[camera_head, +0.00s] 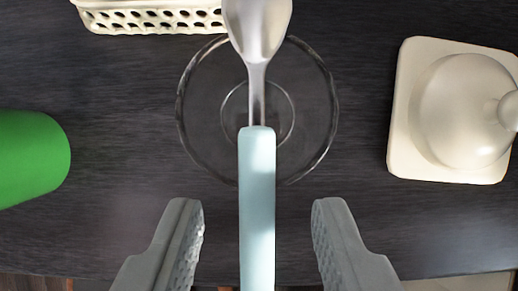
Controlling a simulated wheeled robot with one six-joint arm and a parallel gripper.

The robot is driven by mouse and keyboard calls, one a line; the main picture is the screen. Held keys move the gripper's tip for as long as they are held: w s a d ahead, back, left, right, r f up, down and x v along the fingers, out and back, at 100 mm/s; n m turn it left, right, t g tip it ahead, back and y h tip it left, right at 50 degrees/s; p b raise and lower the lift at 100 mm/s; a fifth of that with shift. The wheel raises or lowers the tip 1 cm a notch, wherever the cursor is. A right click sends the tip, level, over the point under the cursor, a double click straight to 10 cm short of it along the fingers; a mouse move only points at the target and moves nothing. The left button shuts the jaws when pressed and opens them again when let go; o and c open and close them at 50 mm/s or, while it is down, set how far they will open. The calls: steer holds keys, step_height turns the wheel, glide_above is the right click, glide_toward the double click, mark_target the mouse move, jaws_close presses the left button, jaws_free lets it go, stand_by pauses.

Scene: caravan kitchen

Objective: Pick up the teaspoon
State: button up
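The teaspoon (257,190) has a metal bowl and neck and a pale blue handle. It lies across the clear glass bowl (328,130), with its metal end toward the top of the view and its handle toward the bottom. My gripper (258,215) is open. Its two grey fingers stand on either side of the blue handle, with a gap on both sides, and do not touch it. The handle's end runs out of the bottom of the view. How high the fingers are relative to the handle is hard to tell.
A green cylindrical object (30,158) is at the left. A cream butter dish with a domed, knobbed lid (455,110) is at the right. A cream perforated basket (150,16) is at the top left. The dark counter (110,100) is bare between them; its front edge shows at the bottom.

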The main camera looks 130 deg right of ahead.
jaws_close()
